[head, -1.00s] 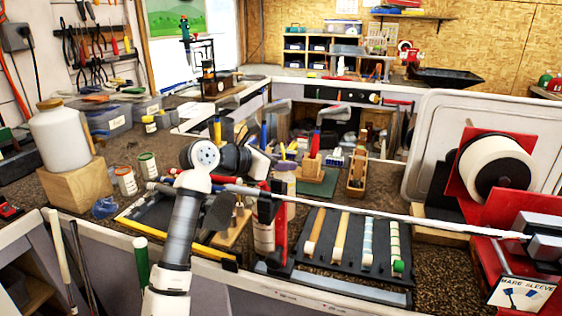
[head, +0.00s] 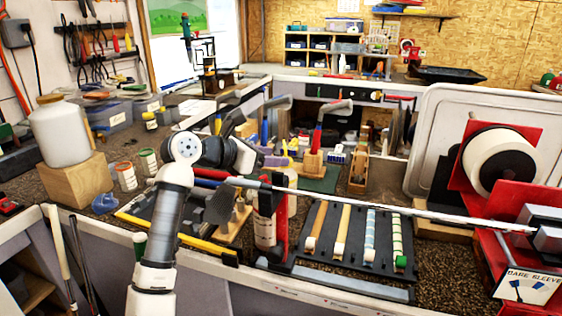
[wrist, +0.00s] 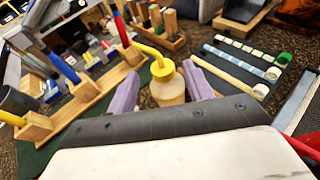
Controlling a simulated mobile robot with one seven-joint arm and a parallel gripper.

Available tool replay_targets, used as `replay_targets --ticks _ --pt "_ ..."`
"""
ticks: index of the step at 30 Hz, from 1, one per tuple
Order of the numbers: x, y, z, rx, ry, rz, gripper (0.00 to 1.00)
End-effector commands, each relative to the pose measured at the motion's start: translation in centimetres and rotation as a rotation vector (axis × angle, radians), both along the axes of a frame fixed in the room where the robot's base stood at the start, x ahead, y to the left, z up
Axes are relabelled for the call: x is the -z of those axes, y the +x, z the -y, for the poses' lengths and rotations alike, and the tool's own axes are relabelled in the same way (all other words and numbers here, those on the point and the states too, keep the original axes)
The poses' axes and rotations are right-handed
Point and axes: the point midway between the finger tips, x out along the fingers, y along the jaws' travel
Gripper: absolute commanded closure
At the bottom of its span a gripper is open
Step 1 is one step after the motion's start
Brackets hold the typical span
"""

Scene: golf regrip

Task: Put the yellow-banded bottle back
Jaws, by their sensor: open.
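In the wrist view a tan bottle (wrist: 168,92) with a yellow top and bent yellow spout sits between the purple fingers of my gripper (wrist: 162,88). The fingers are open, one on each side of it. I cannot tell whether they touch it, and my wrist hides its lower part. A yellow band cannot be made out. In the head view my gripper (head: 274,160) is over the middle of the bench, small and partly hidden by my arm.
A long club shaft (head: 400,213) runs across the front to the red vise at right. A black tray (head: 335,262) with several grips lies beneath it. Wooden club stands (wrist: 85,98) are left of my gripper. A large white jug (head: 60,132) stands on a wooden block at left.

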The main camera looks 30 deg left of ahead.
Motion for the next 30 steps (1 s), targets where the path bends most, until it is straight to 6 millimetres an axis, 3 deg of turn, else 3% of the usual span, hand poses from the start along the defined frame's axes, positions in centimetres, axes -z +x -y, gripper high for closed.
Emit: replay_targets --ticks 6,12,30 --pt "-1.4 -4.3 -1.8 -0.003 0.001 0.002 0.49" --pt "-2.4 -6.7 -2.8 -0.001 0.0 0.0 0.49" --pt "-2.8 -7.3 -3.0 0.001 0.0 0.0 0.49"
